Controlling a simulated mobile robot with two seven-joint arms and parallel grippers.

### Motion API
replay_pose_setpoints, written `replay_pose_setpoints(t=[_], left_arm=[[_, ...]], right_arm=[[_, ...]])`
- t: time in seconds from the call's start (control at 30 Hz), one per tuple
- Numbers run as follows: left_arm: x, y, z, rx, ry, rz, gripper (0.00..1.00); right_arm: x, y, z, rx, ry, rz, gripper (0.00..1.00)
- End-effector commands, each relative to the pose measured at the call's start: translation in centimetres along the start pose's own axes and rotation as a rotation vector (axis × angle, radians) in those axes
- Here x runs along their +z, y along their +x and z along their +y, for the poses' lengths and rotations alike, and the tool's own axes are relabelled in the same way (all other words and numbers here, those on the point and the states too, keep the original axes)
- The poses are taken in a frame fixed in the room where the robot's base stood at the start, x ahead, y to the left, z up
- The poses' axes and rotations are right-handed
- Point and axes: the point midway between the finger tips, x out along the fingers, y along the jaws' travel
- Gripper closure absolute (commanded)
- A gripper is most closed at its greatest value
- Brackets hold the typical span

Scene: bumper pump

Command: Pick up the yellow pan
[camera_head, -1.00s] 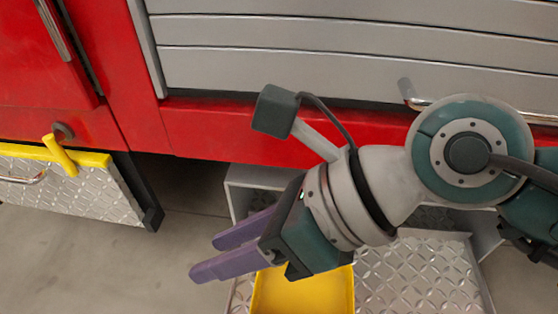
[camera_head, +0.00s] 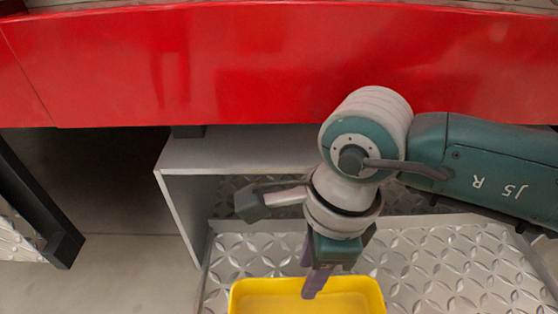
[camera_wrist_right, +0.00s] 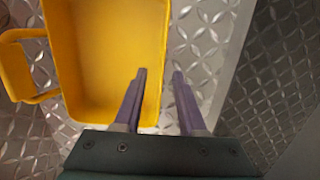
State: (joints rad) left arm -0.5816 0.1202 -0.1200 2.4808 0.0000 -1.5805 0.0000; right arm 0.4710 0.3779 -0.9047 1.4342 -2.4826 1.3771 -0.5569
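The yellow pan (camera_head: 262,299) sits at the bottom edge of the head view, low over the diamond-plate step, and is partly cut off. My right gripper (camera_head: 311,284) points down over it. In the right wrist view the pan (camera_wrist_right: 98,48) lies at the left, with its loop handle (camera_wrist_right: 20,66) further left. There my right gripper (camera_wrist_right: 160,75) is open, with one finger over the pan's inside and the other just beyond its right wall. I cannot tell whether either finger touches the pan. My left gripper is not in view.
The diamond-plate step (camera_head: 440,262) has upright grey side walls (camera_head: 182,215). A red truck body panel (camera_head: 230,70) runs above and behind it. A dark-framed panel (camera_head: 35,205) stands at the left, with bare floor (camera_head: 130,270) between it and the step.

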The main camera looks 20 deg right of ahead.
Motion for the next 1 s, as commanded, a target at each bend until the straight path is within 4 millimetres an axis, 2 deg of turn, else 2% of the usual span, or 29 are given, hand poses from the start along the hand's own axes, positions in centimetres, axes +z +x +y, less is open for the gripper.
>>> replay_pose_setpoints(t=[0.33, 0.6, 0.97, 1.0], left_arm=[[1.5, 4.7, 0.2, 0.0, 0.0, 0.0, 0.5], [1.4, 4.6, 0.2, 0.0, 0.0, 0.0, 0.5], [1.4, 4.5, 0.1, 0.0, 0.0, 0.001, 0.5], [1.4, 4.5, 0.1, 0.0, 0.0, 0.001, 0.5]], right_arm=[[-0.2, 4.8, -0.1, 0.003, 0.001, -0.001, 0.6], [-0.2, 4.8, -0.2, 0.002, 0.0, -0.001, 0.6], [-0.2, 4.8, -0.2, 0.001, 0.0, -0.001, 0.99], [-0.2, 4.8, -0.2, 0.001, 0.0, -0.001, 1.0]])
